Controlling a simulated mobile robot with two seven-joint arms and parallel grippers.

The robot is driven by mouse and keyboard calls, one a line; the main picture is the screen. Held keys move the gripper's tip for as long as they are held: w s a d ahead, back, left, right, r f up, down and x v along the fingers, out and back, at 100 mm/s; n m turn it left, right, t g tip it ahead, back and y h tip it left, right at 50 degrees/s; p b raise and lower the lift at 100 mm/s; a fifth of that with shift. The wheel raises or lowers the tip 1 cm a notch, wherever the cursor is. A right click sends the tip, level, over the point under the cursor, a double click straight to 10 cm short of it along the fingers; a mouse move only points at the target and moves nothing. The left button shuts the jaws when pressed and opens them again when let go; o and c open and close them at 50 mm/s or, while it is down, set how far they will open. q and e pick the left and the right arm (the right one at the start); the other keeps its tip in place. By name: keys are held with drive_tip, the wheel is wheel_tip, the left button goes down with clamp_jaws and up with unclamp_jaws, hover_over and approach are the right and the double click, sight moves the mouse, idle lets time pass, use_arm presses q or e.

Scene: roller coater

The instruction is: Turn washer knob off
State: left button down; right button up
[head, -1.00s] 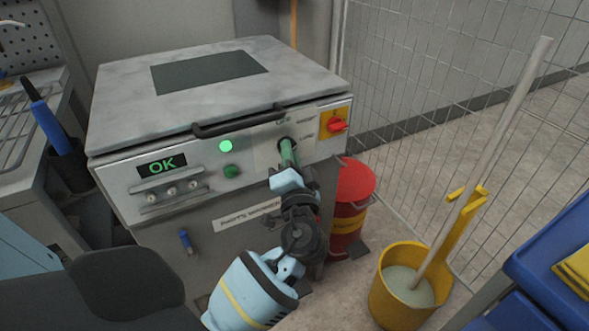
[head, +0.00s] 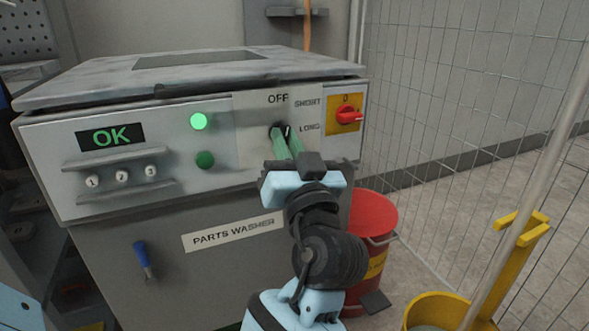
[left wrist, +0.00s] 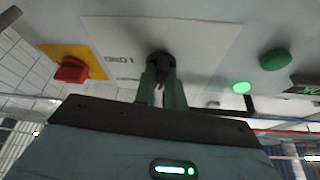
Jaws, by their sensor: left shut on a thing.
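The parts washer (head: 150,130) fills the left and middle of the head view. Its dark knob (head: 286,128) sits on a pale plate marked OFF, SHORT and LONG. My left gripper (head: 281,137) has its green fingers closed around the knob from the front. In the left wrist view the knob (left wrist: 160,58) is between the fingertips (left wrist: 161,72). The fingers hide much of the knob, so I cannot tell which label it points to. My right gripper is not in view.
A red switch (head: 348,117) on a yellow plate is right of the knob. A green OK display (head: 110,137), a lit green lamp (head: 199,121) and a green button (head: 205,159) are to its left. A red bin (head: 372,215), a yellow bucket (head: 440,305) and a mesh fence stand right.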

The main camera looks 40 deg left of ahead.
use_arm(q)
drive_tip(key=shift+w+n+g+y+b, duration=0.15)
drive_tip(key=shift+n+g+b, duration=0.3)
drive_tip(key=shift+n+b, duration=0.55)
drive_tip(key=shift+s+n+g+y+b, duration=0.1)
drive_tip(key=shift+n+g+y+b, duration=0.25)
drive_tip(key=shift+n+b, duration=0.65)
drive_tip(key=c, duration=1.5)
unclamp_jaws()
drive_tip(key=shift+o, duration=0.2)
drive_tip(key=p+v, duration=0.1)
drive_tip(key=v, duration=0.7)
